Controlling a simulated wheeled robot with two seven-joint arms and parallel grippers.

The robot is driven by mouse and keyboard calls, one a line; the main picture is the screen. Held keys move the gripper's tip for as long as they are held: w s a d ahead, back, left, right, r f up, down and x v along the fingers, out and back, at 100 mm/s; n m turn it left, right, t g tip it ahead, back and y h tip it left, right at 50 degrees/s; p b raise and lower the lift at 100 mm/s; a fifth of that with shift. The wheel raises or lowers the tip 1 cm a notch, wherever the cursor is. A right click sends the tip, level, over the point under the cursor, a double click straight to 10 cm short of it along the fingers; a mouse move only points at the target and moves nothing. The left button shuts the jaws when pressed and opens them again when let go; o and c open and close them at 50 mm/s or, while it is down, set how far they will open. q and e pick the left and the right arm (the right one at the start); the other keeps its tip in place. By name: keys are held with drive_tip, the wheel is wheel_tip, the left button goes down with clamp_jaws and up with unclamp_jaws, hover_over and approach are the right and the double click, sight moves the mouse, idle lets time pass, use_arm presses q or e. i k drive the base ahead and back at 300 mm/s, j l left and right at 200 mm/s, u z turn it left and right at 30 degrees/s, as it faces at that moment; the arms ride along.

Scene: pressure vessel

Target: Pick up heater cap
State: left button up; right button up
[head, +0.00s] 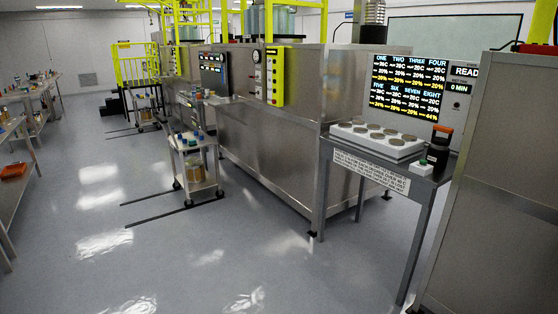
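A white block (352,137) sits on a metal side table at the right, with several round grey-brown discs (376,127) on top, in rows. I cannot tell which of these, if any, is the heater cap. A dark cylinder with an orange top (440,147) stands at the right end of the same table. A small white box with a green button (423,167) is in front of it. Neither of my grippers is in view.
A black display (408,88) with readings stands behind the block. The side table (370,174) has a labelled front edge. A long steel cabinet (262,140) stands to its left. A wheeled cart (194,150) with bottles is at centre left. The floor in front is clear.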

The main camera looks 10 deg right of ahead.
sight(438, 143)
drive_tip(key=i+z, duration=0.25)
drive_tip(key=i, duration=0.3)
drive_tip(key=i+j+z, duration=0.25)
drive_tip(key=i, duration=0.3)
drive_tip(key=l, duration=0.1)
